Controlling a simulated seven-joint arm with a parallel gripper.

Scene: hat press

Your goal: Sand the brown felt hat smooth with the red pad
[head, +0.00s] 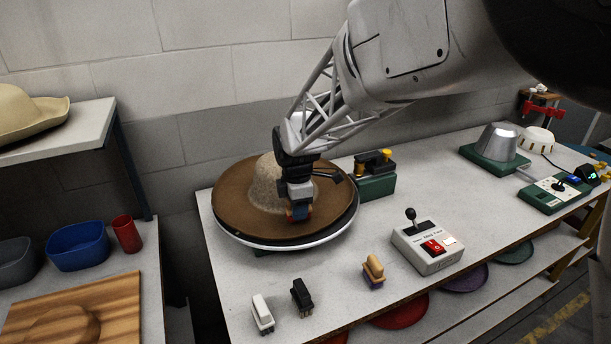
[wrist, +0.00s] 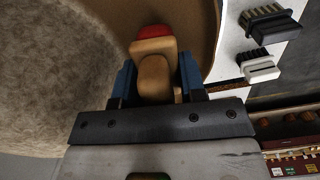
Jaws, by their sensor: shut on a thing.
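The brown felt hat (head: 236,190) lies brim-down on a round turntable (head: 262,244). Its crown (head: 266,182) looks pale and fuzzy; the brim looks smoother. The wrist view shows the mottled, rough crown (wrist: 50,70) at left and part of the brown brim (wrist: 196,22). My gripper (head: 299,212) is low over the near right part of the brim, beside the crown. In the wrist view my gripper (wrist: 157,82) has its blue fingers shut on the wooden handle of the red pad (wrist: 155,32). Whether the pad touches the felt I cannot tell.
A white brush (head: 262,315), a black brush (head: 302,297) and a yellow-and-purple pad (head: 374,270) stand along the table's front. A control box (head: 428,248) with a joystick and red switch is right of the turntable. A green device (head: 376,184) stands close behind the hat.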

